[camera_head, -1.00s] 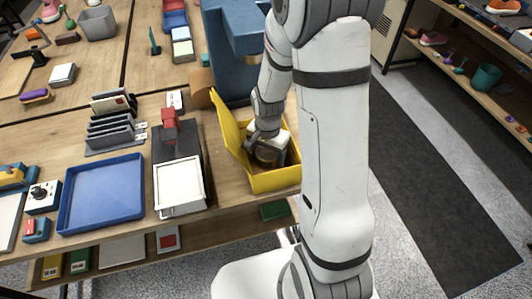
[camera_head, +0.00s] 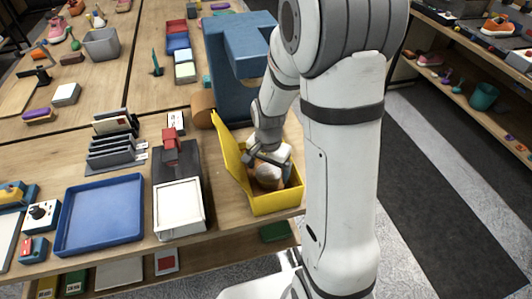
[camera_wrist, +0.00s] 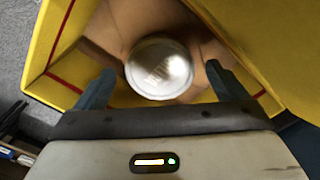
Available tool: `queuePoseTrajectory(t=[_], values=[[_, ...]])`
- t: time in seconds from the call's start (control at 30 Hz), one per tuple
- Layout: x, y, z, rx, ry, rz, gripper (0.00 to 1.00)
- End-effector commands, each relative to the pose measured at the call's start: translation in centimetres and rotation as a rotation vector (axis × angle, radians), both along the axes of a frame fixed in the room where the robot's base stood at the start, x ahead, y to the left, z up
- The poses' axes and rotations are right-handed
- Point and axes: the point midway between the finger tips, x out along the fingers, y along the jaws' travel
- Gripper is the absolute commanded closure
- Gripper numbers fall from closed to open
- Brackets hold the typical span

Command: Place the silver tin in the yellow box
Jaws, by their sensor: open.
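The yellow box (camera_head: 277,203) stands on the table's right part with its lid open and leaning to the left. My gripper (camera_head: 266,165) is over the box's opening, pointing down. In the wrist view my gripper (camera_wrist: 166,92) has its two blue-grey fingers apart, one on each side of the silver tin (camera_wrist: 159,67). The tin is round with a shiny top and lies inside the box (camera_wrist: 45,52), with gaps showing between it and the fingers. In the head view, the tin is hard to tell apart from the gripper.
A blue tray (camera_head: 101,215), a white-topped dark stand (camera_head: 180,207) and a grey file rack (camera_head: 112,150) lie left of the box. A large blue block-shaped fixture (camera_head: 237,75) stands behind it. The box sits near the table's front edge.

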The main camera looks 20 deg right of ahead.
Motion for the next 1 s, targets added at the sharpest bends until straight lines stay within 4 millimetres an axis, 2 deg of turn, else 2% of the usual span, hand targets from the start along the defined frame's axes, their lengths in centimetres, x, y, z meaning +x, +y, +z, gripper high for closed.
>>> queuePoseTrajectory(t=[0.1,0.3,0.57,0.67,0.77,0.9,1.0], values=[[0.2,0.0,2.9,0.0,-0.008,0.0,0.08],[0.1,0.0,6.7,0.0,-0.006,-0.001,0.08],[-0.3,-0.1,9.3,0.0,-0.01,0.017,0.08],[-1.5,-0.1,10.9,-0.001,-0.035,0.085,0.08],[-3.7,-0.1,13.1,-0.009,-0.081,0.21,0.08],[-7.5,-0.2,15.9,-0.033,-0.149,0.42,0.08],[-10.1,-0.2,17.2,-0.055,-0.191,0.556,0.08]])
